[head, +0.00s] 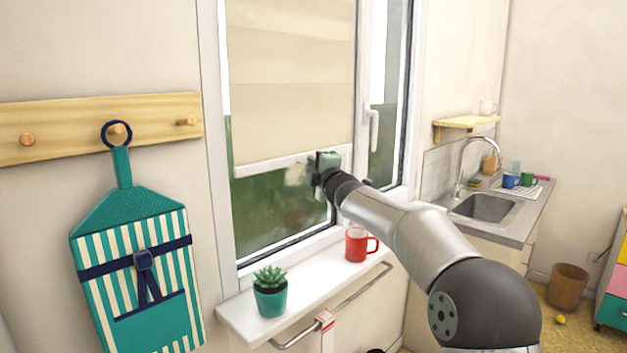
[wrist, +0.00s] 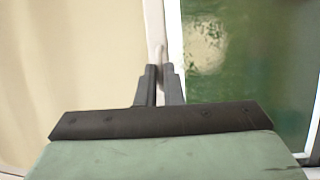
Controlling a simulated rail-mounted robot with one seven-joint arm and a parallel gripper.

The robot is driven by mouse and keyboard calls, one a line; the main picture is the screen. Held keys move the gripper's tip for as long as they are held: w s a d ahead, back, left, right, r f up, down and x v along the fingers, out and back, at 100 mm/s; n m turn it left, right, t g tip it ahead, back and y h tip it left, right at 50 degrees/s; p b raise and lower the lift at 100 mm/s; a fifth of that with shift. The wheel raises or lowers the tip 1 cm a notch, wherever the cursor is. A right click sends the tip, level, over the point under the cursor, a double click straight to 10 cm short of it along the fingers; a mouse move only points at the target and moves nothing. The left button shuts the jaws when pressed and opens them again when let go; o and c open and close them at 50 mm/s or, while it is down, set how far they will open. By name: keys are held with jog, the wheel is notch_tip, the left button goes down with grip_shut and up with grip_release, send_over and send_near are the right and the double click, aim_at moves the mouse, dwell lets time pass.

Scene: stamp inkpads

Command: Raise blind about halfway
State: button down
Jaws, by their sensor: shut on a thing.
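The cream blind (head: 290,75) hangs over the upper part of the window in the head view, with a pale bottom bar (head: 262,166) along its lower edge. Bare glass shows below the bar. My gripper (head: 315,168) is at the bar's right part, and its fingertips are hard to make out there. In the wrist view the blind (wrist: 70,70) fills the left and the bar (wrist: 153,22) runs upright beside green glass. My gripper's fingers (wrist: 161,72) are close together, shut on the bar's edge at a small pale piece; the exact contact is partly hidden.
A potted succulent (head: 271,292) and a red mug (head: 357,245) stand on the white sill (head: 310,292) below the arm. The window handle (head: 372,128) is to the right. A striped apron (head: 140,265) hangs at left. The sink counter (head: 520,228) is at right.

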jog(key=p, duration=1)
send_near(305, 105)
jog(key=x, duration=0.4)
jog(key=shift+r, duration=0.1)
jog(key=c, duration=1.6)
grip_release()
jog(key=shift+o, duration=0.2)
jog(key=shift+b, duration=0.35)
jog(key=b+v, duration=0.5)
jog(key=v, duration=1.2)
jog(key=shift+s+d, duration=0.1)
jog(key=shift+s, duration=0.05)
